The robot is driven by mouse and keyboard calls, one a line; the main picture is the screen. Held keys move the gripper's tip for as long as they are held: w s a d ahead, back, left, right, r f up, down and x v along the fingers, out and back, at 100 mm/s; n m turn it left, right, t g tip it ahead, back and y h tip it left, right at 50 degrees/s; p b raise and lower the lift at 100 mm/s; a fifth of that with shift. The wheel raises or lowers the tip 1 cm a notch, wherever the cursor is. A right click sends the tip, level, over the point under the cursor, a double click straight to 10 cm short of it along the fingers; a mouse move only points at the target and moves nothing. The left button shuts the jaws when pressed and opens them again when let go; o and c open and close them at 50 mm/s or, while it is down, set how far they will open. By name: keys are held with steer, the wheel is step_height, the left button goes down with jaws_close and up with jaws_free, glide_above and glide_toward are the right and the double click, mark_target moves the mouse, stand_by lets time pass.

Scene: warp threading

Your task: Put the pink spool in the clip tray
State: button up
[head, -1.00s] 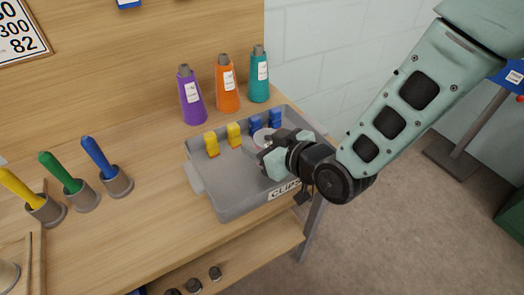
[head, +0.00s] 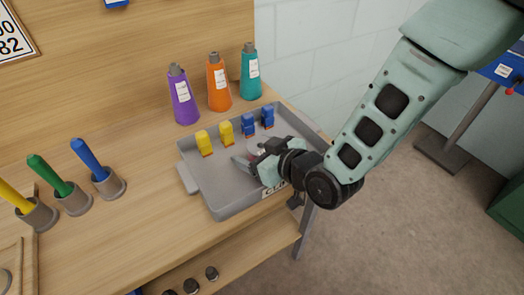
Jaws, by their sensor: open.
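The grey clip tray (head: 228,211) stands at the right end of the wooden table. My gripper (head: 250,159) reaches into the tray from the right, low over its floor, with its jaws open. A pale round end with a little pink, which looks like the pink spool (head: 256,147), shows just behind the jaws, inside the tray's outline. Most of it is hidden by my gripper. I cannot tell whether it rests on the tray floor or touches a finger.
Two yellow clips (head: 204,143) and two blue clips (head: 247,125) stand along the tray's back. Cups with yellow, green and blue (head: 92,159) sticks stand left. The tray's left floor is clear.

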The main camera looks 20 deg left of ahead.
steer(key=b+v, duration=0.1)
steer(key=v, duration=1.1)
steer(key=shift+r, duration=0.1)
steer(key=s+d+r+m+g+h, duration=0.2)
steer(key=s+d+h, duration=0.3)
steer(key=d, duration=0.4)
steer(key=s+d+r+m+g+h, duration=0.2)
steer(key=s+d+r+g+h, duration=0.2)
steer(key=d, duration=0.5)
steer(key=shift+s+d+r+m+g+h, duration=0.15)
steer(key=shift+s+d+m+g+h, duration=0.2)
steer(key=shift+s+h, duration=0.8)
step_height(320, 180, up, 9)
steer(key=p, duration=0.8)
steer(key=shift+p, duration=0.4)
